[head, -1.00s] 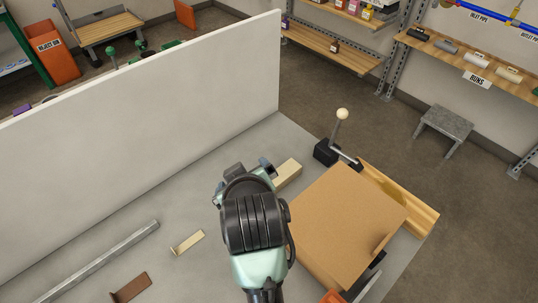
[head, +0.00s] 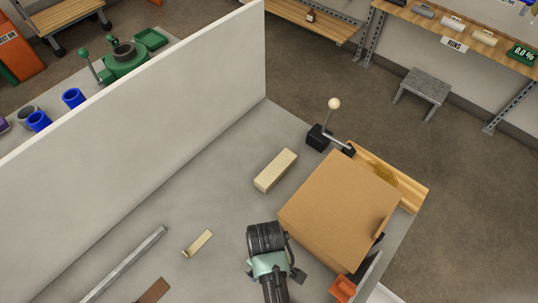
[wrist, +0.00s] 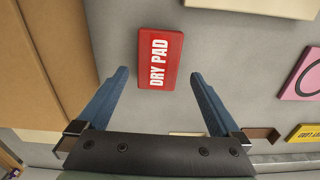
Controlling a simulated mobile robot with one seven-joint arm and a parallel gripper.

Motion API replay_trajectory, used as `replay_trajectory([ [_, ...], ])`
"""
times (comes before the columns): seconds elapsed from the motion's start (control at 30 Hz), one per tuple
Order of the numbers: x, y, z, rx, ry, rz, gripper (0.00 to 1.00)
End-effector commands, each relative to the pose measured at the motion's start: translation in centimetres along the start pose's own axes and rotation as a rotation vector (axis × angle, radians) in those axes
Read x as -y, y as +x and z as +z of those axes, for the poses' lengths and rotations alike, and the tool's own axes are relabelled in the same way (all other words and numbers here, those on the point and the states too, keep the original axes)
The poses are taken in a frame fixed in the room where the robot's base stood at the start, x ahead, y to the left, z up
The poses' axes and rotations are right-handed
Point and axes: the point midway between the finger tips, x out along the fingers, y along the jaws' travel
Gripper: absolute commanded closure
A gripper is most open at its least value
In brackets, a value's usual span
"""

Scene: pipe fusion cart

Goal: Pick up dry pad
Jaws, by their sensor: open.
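The dry pad (wrist: 160,58) is a red block with white DRY PAD lettering, lying flat on the grey worktop in the wrist view. My gripper (wrist: 159,76) is open and empty, with its blue fingers on either side of the pad's near end. I cannot tell how high the fingertips are above the worktop. In the head view my wrist (head: 267,240) shows from above, left of the brown box; the pad and the fingers are hidden there.
The brown box (head: 340,208) stands close by on the right in the head view. A beige block (head: 275,170), a small tan bracket (head: 198,243) and a metal bar (head: 125,265) lie on the worktop. A tall pale panel (head: 130,130) walls off the left.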

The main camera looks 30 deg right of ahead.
Motion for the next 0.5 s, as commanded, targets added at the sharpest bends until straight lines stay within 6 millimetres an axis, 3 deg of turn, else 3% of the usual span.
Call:
replay_trajectory([
  [0.3, -0.3, 3.6, 0.6, 0.002, 0.001, -0.002, 0.0],
  [0.5, -0.3, 4.9, 0.6, 0.0, 0.001, 0.0, 0.0],
])
